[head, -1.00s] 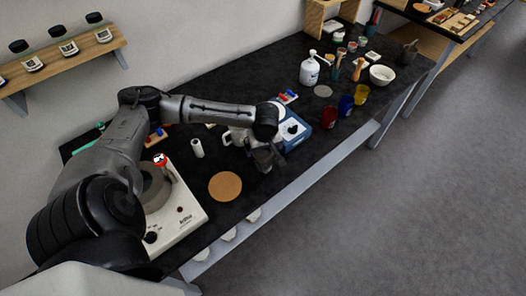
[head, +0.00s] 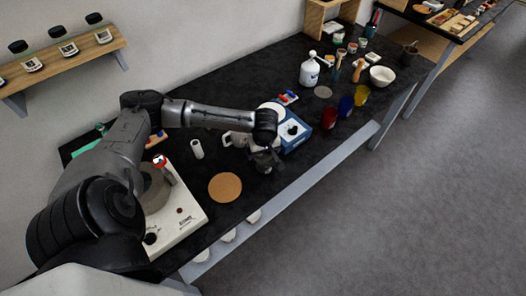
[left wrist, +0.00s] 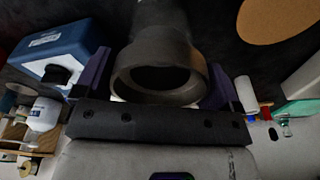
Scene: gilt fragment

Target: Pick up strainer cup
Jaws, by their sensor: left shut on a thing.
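A dark grey, round, hollow cup (left wrist: 160,28), which I take to be the strainer cup, fills the top middle of the left wrist view, its open rim facing the camera. My left gripper (left wrist: 160,78) has one purplish finger on each side of it and is shut on it. In the head view my left gripper (head: 264,158) is over the black bench near its front edge, right of the cork disc. The cup is hard to make out there against the dark gripper and bench. Whether it touches the bench cannot be told. My right gripper is not in view.
A blue-and-white device (head: 295,130) stands just behind and right of the gripper. A round cork disc (head: 225,187) lies to its left. A white cylinder (head: 197,149) stands farther left. Red (head: 329,117), blue (head: 346,106) and yellow (head: 361,95) cups stand to the right.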

